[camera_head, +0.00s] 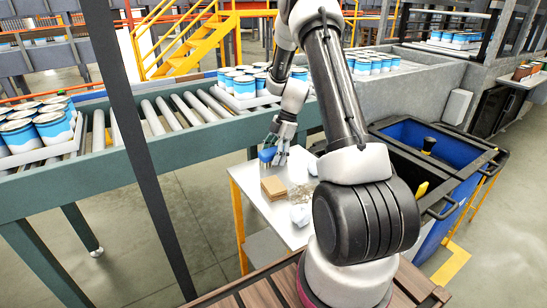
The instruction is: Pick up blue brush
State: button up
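A small blue object (267,154), which looks like the blue brush, is at the back left of a small white table (245,180). My gripper (279,155) points down right beside it, and its fingers overlap the blue object in the picture. The view is too small to tell whether the fingers touch it or are closed around it. The lower part of the brush cannot be made out.
A tan block stack (273,187) and crumpled scraps (299,194) lie on the table. A roller conveyor (180,115) with trays of blue-and-white cans (244,88) runs behind it. A blue bin (420,137) holding a yellow-topped item stands at the right.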

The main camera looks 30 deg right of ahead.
aim_at(273, 150)
jog(key=c, duration=0.7)
jog(key=shift+c, duration=0.2)
notch_tip(273, 150, up, 11)
jog(key=shift+f, duration=0.2)
jog(key=o, duration=0.5)
jog(key=shift+c, duration=0.2)
jog(key=c, duration=0.3)
jog(key=shift+s+a+f, duration=0.1)
